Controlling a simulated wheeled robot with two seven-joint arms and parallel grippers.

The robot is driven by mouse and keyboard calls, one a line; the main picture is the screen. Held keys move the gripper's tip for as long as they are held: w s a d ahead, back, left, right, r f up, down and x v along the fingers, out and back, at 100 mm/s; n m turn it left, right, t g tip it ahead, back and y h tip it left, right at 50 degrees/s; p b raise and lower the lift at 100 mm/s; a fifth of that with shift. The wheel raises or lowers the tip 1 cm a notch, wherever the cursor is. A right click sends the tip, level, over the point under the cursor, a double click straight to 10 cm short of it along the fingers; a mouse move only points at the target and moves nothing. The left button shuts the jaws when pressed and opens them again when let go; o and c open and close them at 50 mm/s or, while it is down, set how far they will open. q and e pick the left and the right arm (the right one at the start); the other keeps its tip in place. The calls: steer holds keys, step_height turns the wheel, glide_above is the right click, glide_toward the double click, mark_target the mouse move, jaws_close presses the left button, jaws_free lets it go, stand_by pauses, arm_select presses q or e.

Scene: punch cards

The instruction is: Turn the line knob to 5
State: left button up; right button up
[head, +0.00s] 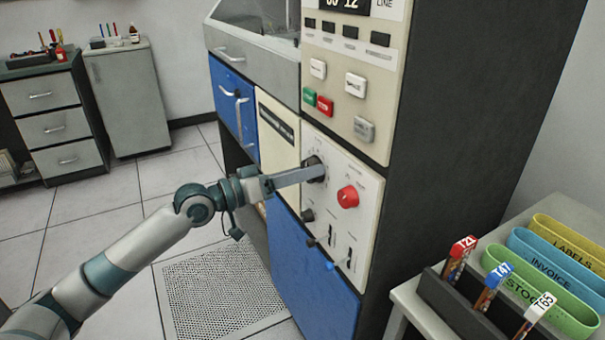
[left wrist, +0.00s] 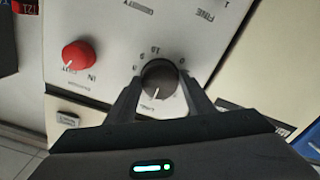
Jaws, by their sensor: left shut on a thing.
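The line knob (head: 317,163) is a round black knob with a printed scale on the pale control panel (head: 369,231). My left gripper (head: 311,173) reaches it from the left and is shut on it. In the left wrist view, the two dark fingers of the gripper (left wrist: 161,88) sit on either side of the knob (left wrist: 159,76). Its white pointer line points toward the bottom of that picture, slightly left. The scale figures around it are too small to read surely. My right gripper is not in view.
A red knob (head: 348,196) sits close beside the black one, and a smaller dark knob (head: 307,215) below. Slider levers are lower on the panel. Push buttons (head: 325,105) are above. A side table (head: 401,299) at right holds a card rack and coloured trays (head: 540,277).

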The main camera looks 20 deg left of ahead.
arm_select(q)
steer(key=shift+f, duration=0.15)
steer(key=o, duration=1.1)
steer(key=shift+s, duration=0.1)
steer(key=shift+b+v, duration=3.65)
steer(key=shift+v, duration=4.95)
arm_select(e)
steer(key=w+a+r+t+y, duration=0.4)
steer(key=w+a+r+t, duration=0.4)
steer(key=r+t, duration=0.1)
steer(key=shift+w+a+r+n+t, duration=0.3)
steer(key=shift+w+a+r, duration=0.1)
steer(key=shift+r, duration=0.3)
